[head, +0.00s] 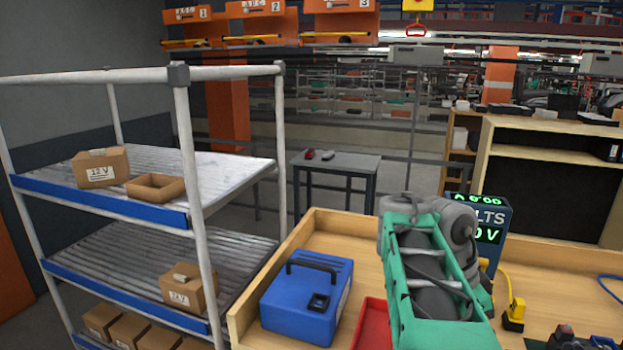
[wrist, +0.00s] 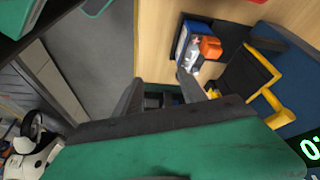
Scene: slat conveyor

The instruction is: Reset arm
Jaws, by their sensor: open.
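My green and grey arm (head: 432,270) rises in front of the wooden workbench in the head view, folded close to the display there. My gripper is hidden in the head view. In the wrist view my gripper (wrist: 162,88) shows two dark fingers spread apart beyond a green housing. No held object shows between them. A dark thing lies behind the gap, too unclear to name.
A voltage display (head: 488,235) stands right behind my arm. A blue case (head: 307,297) and a red tray (head: 373,325) lie to its left, a yellow connector (head: 515,313) to its right. A shelf rack (head: 190,200) with cardboard boxes fills the left.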

